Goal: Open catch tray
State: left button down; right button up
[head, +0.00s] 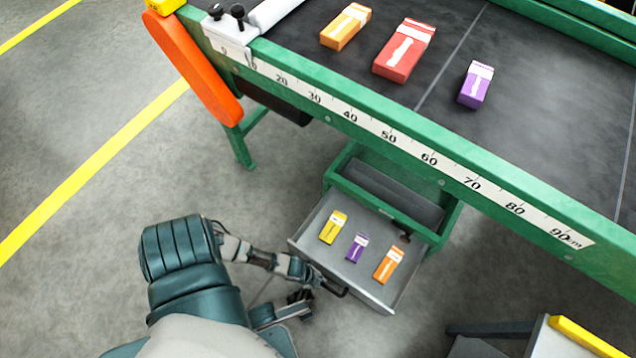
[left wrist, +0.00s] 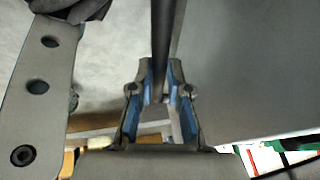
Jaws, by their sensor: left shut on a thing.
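The catch tray (head: 343,268) is a grey drawer under the green machine. In the head view it is pulled out toward me, showing its inside. A yellow box (head: 333,227), a purple box (head: 357,248) and an orange box (head: 388,265) lie in it. My left gripper (head: 328,286) is at the tray's front, shut on its dark handle (head: 343,292). In the left wrist view the dark handle bar (left wrist: 163,40) runs between the blue-lined fingers of the left gripper (left wrist: 160,95). Beside it in the head view, a dark jointed part, seemingly my right gripper (head: 298,300), shows unclearly.
Above the tray runs a dark belt (head: 440,115) with orange, red and purple boxes on it. The green rail (head: 400,145) bears a centimetre scale. A grey and yellow structure (head: 560,340) stands at bottom right.

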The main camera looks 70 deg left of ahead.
pick_arm(q)
jog(key=shift+w+d+r, duration=0.15)
jog(key=shift+d+r, duration=0.1)
jog(key=shift+d, duration=0.25)
jog(key=c, duration=1.1)
grip_release()
jog(key=shift+c, duration=0.2)
jog(key=shift+s+a+f, duration=0.1)
jog(key=shift+s, duration=0.1)
jog(key=v, duration=1.2)
jog(key=shift+f, duration=0.1)
